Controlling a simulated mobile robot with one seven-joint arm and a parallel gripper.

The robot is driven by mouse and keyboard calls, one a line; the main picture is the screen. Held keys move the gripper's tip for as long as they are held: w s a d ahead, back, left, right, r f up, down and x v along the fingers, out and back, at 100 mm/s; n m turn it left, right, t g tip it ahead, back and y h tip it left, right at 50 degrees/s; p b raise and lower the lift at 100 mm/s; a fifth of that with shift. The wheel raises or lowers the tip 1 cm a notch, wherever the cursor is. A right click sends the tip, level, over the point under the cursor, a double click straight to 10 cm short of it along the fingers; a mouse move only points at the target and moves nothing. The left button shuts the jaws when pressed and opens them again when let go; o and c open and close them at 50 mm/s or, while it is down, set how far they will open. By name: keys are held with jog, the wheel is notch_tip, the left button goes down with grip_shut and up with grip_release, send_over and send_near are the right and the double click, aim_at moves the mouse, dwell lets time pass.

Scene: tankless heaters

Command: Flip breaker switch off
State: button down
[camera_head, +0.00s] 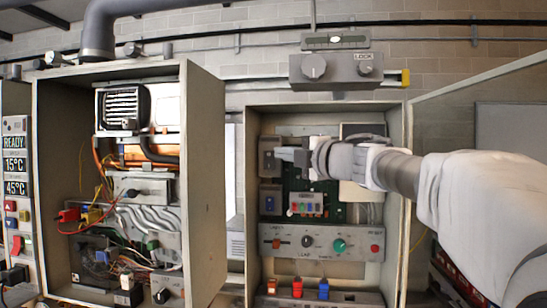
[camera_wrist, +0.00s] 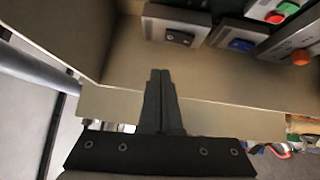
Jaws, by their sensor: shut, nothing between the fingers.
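In the head view, my gripper (camera_head: 281,154) reaches from the right into the open right cabinet, in front of the upper grey switch box. Its two black fingers (camera_wrist: 160,76) are together in the wrist view, with nothing between them. Beyond the tips, the upper switch box (camera_wrist: 176,37) has a dark rocker. Beside it, the lower switch box (camera_wrist: 236,43) has a blue rocker; it also shows in the head view (camera_head: 270,201). The fingertips appear apart from both boxes. I cannot tell which switch is the breaker or the rocker's position.
A control panel (camera_head: 351,243) with knobs lies below the circuit board. The cabinet's left wall (camera_head: 249,130) is close to my gripper. Its open door (camera_head: 481,83) stands at the right. A left cabinet (camera_head: 205,180) holds wires and components.

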jog(key=v, duration=0.5)
jog(key=shift+s+d+r, duration=0.15)
jog(key=shift+s+r, duration=0.1)
jog(key=shift+r, duration=0.1)
